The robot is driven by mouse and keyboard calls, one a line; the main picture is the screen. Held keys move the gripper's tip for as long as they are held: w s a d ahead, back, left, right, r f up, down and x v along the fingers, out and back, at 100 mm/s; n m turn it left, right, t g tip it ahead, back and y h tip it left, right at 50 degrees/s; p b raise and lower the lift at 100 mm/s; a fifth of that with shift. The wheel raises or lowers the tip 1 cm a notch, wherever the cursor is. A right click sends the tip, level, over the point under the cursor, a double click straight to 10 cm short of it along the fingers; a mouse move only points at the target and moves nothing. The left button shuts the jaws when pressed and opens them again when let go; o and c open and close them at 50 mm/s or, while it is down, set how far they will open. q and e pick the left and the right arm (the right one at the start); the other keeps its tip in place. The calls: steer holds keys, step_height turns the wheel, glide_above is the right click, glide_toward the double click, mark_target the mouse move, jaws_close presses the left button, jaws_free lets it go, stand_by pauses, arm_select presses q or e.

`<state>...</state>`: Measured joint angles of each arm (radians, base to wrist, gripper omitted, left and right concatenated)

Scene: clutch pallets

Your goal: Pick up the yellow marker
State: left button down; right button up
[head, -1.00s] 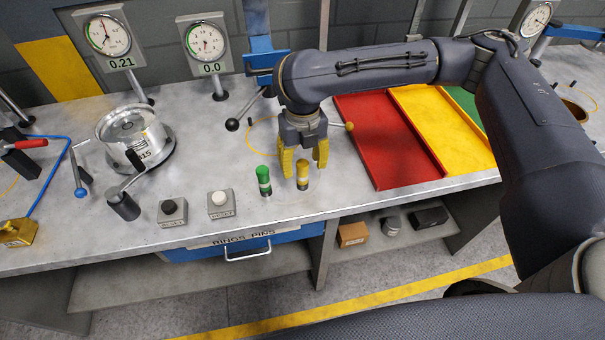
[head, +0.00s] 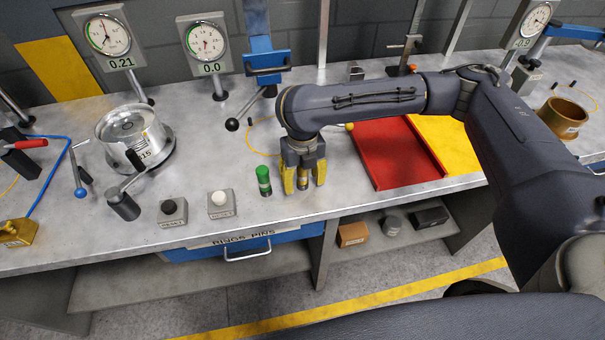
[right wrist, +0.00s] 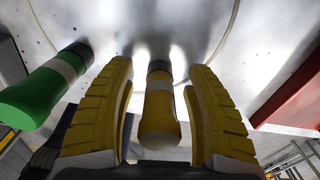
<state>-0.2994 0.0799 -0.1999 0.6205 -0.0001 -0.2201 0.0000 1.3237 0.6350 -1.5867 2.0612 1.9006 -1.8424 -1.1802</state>
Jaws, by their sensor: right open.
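The yellow marker (right wrist: 160,115) stands upright on the grey bench, with a white band below its yellow top. In the right wrist view it is between the two yellow fingers of my right gripper (right wrist: 162,110), with a gap showing on each side. In the head view my right gripper (head: 303,180) is lowered around the yellow marker (head: 302,180), which is mostly hidden there. The right gripper is open. The green marker (head: 264,181) stands just to the left; it also shows at the left of the right wrist view (right wrist: 40,92). My left gripper is not in view.
A red tray (head: 395,155) and a yellow tray (head: 450,140) lie to the right. A black button box (head: 172,212) and a white one (head: 221,204) sit left of the markers. A metal fixture (head: 135,135) stands further left. The bench's front edge is close.

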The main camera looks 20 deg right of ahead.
jaws_close()
stand_by(0.4)
steer(key=shift+r, duration=0.1)
step_height(320, 180, up, 20)
stand_by(0.9)
